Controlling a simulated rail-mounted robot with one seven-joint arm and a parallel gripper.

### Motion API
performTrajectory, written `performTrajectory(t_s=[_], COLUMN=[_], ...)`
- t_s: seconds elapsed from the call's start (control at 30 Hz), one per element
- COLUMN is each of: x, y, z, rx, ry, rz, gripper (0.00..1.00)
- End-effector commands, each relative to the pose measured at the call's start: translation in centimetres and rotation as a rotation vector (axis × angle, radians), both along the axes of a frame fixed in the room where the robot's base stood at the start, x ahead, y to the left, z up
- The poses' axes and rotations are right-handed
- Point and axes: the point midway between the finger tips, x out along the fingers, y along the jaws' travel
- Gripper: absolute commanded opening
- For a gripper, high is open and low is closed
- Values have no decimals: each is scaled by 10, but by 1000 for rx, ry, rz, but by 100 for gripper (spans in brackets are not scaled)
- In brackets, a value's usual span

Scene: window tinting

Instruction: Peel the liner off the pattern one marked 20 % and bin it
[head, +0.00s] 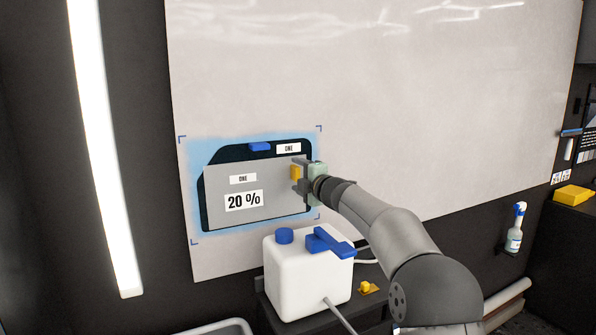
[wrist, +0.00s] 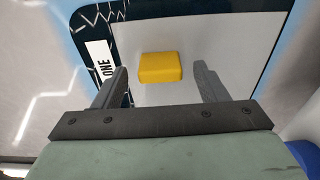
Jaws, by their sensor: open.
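The dark pattern one (head: 215,215) is flat on the pale board inside a blue wet-looking patch, with a "ONE" label at its top. A grey sheet marked "ONE" and "20 %" (head: 272,180) covers most of it; this looks like the liner. A yellow tab (head: 295,172) stands at the sheet's upper right, and it also shows in the wrist view (wrist: 160,68). My gripper (head: 301,180) is open at the tab. In the wrist view the tab is between the two fingers, with a gap on each side.
A white tank (head: 305,280) with a blue cap and blue handle stands below the board, under my arm. A pale container rim (head: 222,327) shows at the bottom edge. A blue tab (head: 259,146) is on the pattern's top edge. A spray bottle (head: 516,228) is at right.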

Motion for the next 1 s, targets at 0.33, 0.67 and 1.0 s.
performTrajectory(t_s=[0.33, 0.67, 1.0], x=[5, 5, -2], y=[4, 4, 0], z=[0, -1, -2], rx=[0, 0, -1], ry=[0, 0, -1], rz=[-1, -1, -1], gripper=[66, 19, 19])
